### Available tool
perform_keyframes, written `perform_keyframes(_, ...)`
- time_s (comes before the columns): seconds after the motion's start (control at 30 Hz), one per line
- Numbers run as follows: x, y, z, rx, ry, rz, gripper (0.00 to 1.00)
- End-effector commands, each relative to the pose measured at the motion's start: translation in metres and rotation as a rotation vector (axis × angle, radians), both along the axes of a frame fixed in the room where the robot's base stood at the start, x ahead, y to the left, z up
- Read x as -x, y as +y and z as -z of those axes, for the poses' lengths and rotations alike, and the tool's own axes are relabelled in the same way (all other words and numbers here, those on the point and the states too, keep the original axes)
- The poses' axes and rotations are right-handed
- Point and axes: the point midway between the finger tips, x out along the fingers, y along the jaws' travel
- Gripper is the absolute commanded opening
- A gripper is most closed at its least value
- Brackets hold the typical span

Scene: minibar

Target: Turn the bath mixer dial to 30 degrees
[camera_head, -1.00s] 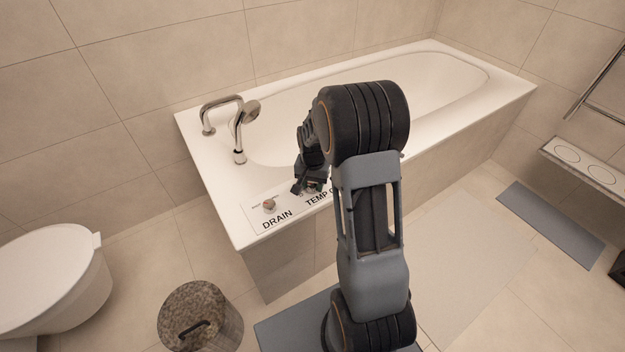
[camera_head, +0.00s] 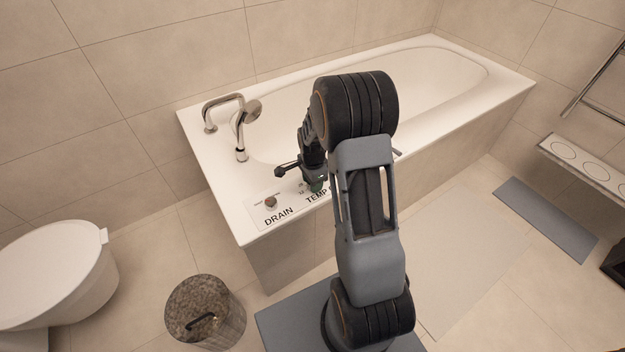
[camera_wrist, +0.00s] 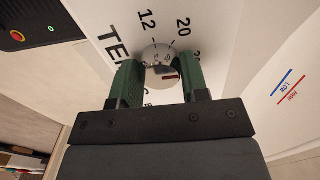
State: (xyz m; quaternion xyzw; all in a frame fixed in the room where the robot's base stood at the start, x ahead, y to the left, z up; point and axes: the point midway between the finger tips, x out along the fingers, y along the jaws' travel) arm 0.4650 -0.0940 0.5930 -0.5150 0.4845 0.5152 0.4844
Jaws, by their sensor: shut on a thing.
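The round metal mixer dial (camera_wrist: 158,53) sits on the white panel beside the numbers 12 and 20, with part of the TEMP lettering next to it. A small red mark shows on its face. My gripper (camera_wrist: 158,68) has its green fingers on either side of the dial and is shut on it. In the head view my gripper (camera_head: 314,184) is down at the tub's front ledge by the TEMP label, and it and my arm hide the dial there. I cannot read the dial's exact setting.
The drain knob (camera_head: 271,202) is left of the gripper on the same ledge. The faucet (camera_head: 241,140) and hand shower stand behind it on the white bathtub (camera_head: 225,185). A bin (camera_head: 225,325) and toilet (camera_head: 55,265) are at the left.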

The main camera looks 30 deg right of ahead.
Motion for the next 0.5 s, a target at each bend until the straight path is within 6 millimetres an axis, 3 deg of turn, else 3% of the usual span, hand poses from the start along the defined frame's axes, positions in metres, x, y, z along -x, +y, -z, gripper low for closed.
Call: perform_keyframes(0.5,-0.0004,-0.0002,-0.0003,0.000,-0.001,0.091,0.18)
